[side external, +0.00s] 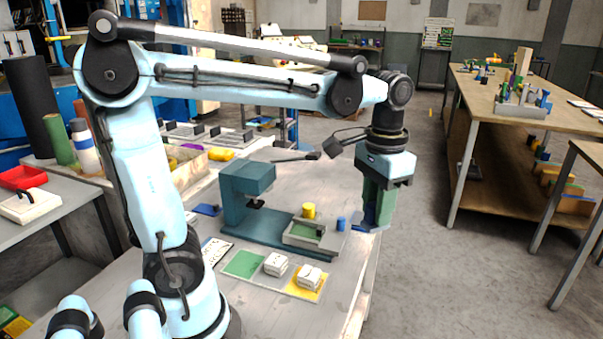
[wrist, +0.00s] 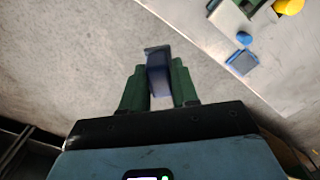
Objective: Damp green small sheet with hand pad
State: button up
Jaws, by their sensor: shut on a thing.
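My gripper (side external: 378,210) has green fingers and is shut on a dark blue pad-like piece (wrist: 158,75), which I take to be the hand pad. It is held up at the table's right edge, over the floor in the wrist view. A small flat green piece (side external: 304,232) lies in a grey tray (side external: 290,238) on the teal press base, likely the green small sheet. A bare green square (side external: 244,263) marks the left of a pale mat; I cannot tell if it is a sheet or a printed area.
The teal press (side external: 245,190) stands left of the tray. A yellow cylinder (side external: 308,210) and a small blue cylinder (side external: 341,223) stand near the tray. A blue square dish (wrist: 242,62) sits near the edge. White stacks (side external: 309,277) rest on the mat.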

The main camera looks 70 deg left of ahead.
dwell(0.4)
jog(key=s+a+f+m, duration=0.3)
jog(key=a+m, duration=0.1)
jog(key=a, duration=0.6)
jog(key=s+a+f+m, duration=0.25)
jog(key=a+m, duration=0.25)
jog(key=a, duration=0.5)
jog(key=shift+d+f, duration=0.2)
jog(key=shift+f, duration=3.15)
jog(key=shift+f, duration=0.4)
jog(key=shift+w+a, duration=0.25)
jog(key=shift+w, duration=0.05)
jog(key=shift+s+d, duration=0.25)
jog(key=shift+d, duration=0.05)
jog(key=shift+s+d, duration=0.2)
